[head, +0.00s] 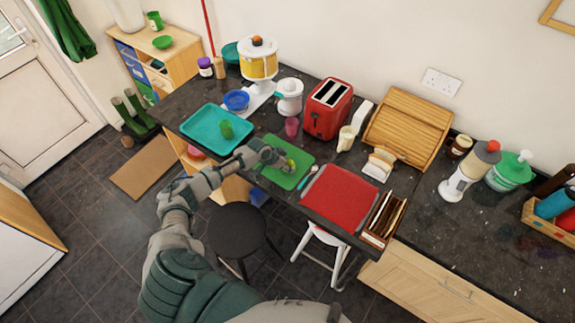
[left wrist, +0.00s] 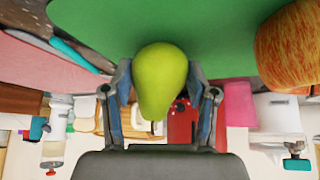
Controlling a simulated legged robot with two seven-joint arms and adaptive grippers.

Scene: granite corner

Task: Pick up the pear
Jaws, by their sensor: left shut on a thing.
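The pear (left wrist: 160,78) is yellow-green and sits between the two fingers of my left gripper (left wrist: 163,92) in the left wrist view. The fingers touch it on both sides. In the head view my left gripper (head: 281,163) is over the green mat (head: 284,178), and only a small part of the pear (head: 291,164) shows there. The wrist view shows the green mat (left wrist: 215,25) close to the pear; I cannot tell whether they touch. My right gripper is not in view.
An apple (left wrist: 290,45) is close beside the pear in the wrist view. A red mat (head: 340,197) lies to the right. A pink cup (head: 291,126) and red toaster (head: 328,108) stand behind.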

